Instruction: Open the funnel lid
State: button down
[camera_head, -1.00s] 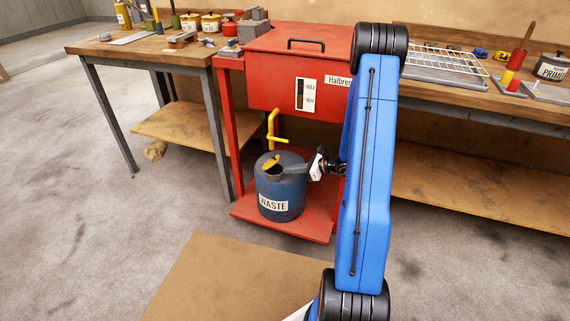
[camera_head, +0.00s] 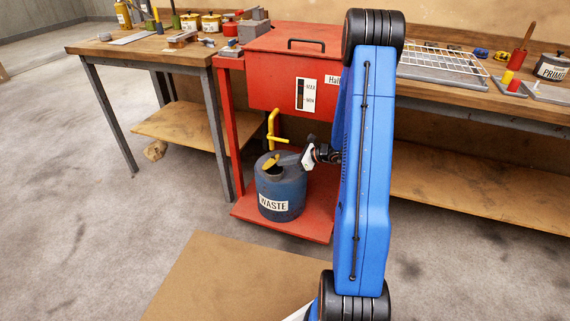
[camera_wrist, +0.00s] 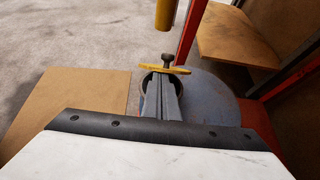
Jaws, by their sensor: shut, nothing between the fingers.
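The blue waste can (camera_head: 281,192) stands upright on the red base shelf, with a white WASTE label. At its top is the funnel, with its yellow lid (camera_head: 270,163) tilted up at an angle; a dark opening shows beside it. In the wrist view, the lid (camera_wrist: 165,70) looks nearly edge-on, with a dark knob (camera_wrist: 168,57) beyond it. My gripper (camera_head: 281,160) reaches in from the right, over the can's top. In the wrist view, my gripper (camera_wrist: 164,78) is shut and empty, its tips close to the lid. I cannot tell whether they touch it.
A yellow drain pipe (camera_head: 271,124) comes down from the red tank (camera_head: 290,85) just above the can. The red base shelf (camera_head: 310,222) extends under the can. Workbenches flank the tank left and right. A brown mat (camera_head: 225,285) lies on the floor in front.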

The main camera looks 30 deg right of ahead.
jog(key=shift+w+a+r+g+h, duration=0.25)
jog(key=shift+w+r+g+h, duration=0.15)
jog(key=shift+r, duration=0.2)
jog(key=shift+w+a+r+g+h, duration=0.25)
jog(key=shift+r+g+h, duration=0.05)
jog(key=shift+r+g, duration=0.25)
jog(key=shift+w+a+r, duration=0.25)
jog(key=shift+w+r, duration=0.15)
jog(key=shift+r, duration=0.05)
